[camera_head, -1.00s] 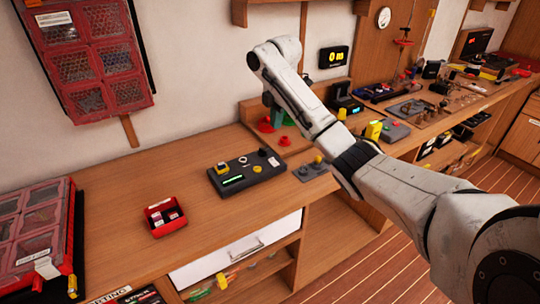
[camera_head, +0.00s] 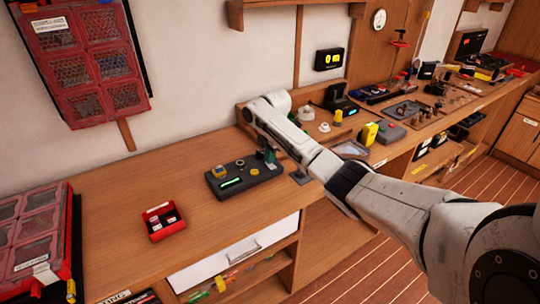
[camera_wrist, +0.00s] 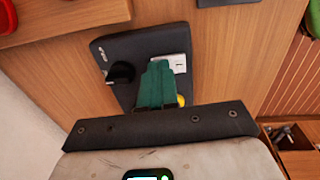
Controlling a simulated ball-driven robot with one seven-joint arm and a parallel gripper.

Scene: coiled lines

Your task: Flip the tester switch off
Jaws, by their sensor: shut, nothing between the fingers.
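In the wrist view the tester (camera_wrist: 108,47) shows a black knob (camera_wrist: 120,73), a yellow button (camera_wrist: 181,101) partly covered by my gripper, and a white switch plate (camera_wrist: 181,62). My gripper (camera_wrist: 160,66) has green fingers, shut and empty, over the tester beside the switch plate and overlapping its left edge. Contact cannot be told. In the head view my gripper (camera_head: 269,159) is at the tester's right end, hiding the switch.
A red open bin (camera_head: 163,222) with small parts stands left of the tester. Red drawer cabinets stand at the far left and hang on the wall. A yellow device (camera_head: 369,133) and other items lie on the bench to the right.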

